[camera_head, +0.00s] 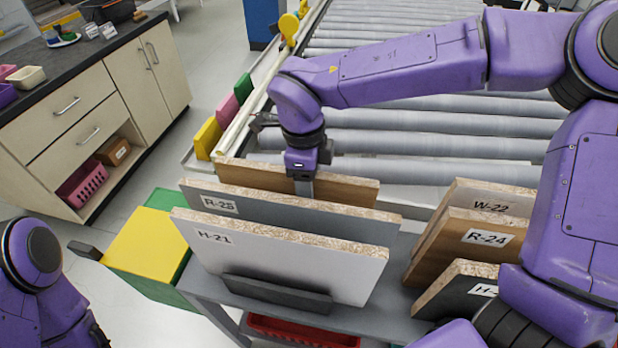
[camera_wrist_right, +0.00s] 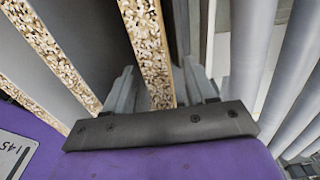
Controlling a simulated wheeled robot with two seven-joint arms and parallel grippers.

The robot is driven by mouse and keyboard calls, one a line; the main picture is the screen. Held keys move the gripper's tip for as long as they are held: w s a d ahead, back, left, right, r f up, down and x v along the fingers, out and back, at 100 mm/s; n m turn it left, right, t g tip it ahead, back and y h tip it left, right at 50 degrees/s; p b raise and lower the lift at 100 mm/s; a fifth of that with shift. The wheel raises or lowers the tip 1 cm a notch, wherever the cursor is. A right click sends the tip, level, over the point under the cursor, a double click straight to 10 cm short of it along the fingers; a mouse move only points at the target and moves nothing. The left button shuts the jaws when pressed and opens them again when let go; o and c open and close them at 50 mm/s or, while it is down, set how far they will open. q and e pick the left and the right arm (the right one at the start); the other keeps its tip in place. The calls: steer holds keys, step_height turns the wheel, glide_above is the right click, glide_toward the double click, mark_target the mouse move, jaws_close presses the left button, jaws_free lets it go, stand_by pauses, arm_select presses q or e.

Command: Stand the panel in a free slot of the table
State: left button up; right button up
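A brown wood-faced panel (camera_head: 345,190) with a pale chipboard edge is upright behind the grey panel R-25 (camera_head: 290,215). My right gripper (camera_head: 304,188) points down over its top edge. The white panel H-21 (camera_head: 290,265) stands in front, in a dark holder (camera_head: 275,295) on the grey table (camera_head: 240,300). My left gripper is out of view.
Panels W-22 (camera_head: 490,200), R-24 (camera_head: 470,240) and a dark one (camera_head: 455,290) stand at the right of the table. A roller conveyor (camera_head: 420,130) lies behind. A yellow-topped block (camera_head: 150,245) is at the left. A gap separates the two panel groups.

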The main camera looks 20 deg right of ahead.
steer(key=shift+f, duration=0.15)
steer(key=r, duration=1)
steer(key=shift+w+a+r, duration=0.2)
steer(key=shift+a+r, duration=0.1)
steer(key=shift+r, duration=0.05)
